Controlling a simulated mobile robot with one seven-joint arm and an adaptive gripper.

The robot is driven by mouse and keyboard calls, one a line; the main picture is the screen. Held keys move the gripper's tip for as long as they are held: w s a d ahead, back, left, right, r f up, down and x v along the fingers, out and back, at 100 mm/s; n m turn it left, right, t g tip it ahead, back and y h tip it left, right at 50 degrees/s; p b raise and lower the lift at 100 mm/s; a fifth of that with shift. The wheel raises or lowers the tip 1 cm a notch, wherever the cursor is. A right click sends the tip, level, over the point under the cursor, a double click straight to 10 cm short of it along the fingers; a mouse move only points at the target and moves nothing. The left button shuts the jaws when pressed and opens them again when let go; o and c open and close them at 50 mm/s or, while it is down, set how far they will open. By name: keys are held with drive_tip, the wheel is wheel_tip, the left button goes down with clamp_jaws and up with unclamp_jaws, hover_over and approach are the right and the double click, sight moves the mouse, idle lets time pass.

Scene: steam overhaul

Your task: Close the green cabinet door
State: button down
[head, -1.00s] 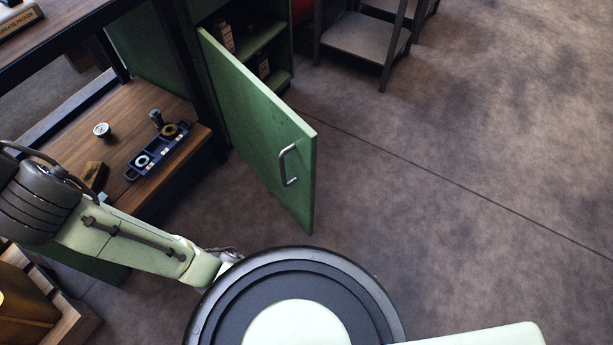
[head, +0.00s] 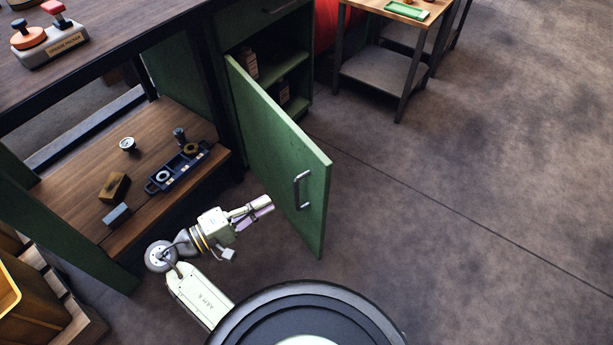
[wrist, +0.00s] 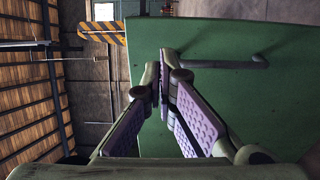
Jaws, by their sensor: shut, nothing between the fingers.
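The green cabinet door (head: 283,160) stands wide open, swung out from the green cabinet (head: 306,97). A metal bar handle (head: 301,189) is on its outer face, near the free edge. My gripper (head: 268,206) is shut and empty, in front of the door's outer face and left of the handle. In the wrist view the door (wrist: 230,110) fills the right side behind my closed fingers (wrist: 166,62), with the handle (wrist: 215,62) to their right. I cannot tell whether the fingertips touch the door.
A workbench with a lower wooden shelf (head: 85,205) stands to the left, holding a blue tray (head: 186,168) and small parts. A small metal stand (head: 380,72) is at the back. Bottles stand on the cabinet's inner shelves. The floor (head: 470,190) right of the door is clear.

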sight(317, 173)
drive_tip(key=p+x, duration=0.3)
drive_tip(key=x, duration=1)
drive_tip(key=shift+w, duration=0.15)
drive_tip(key=shift+d, duration=0.1)
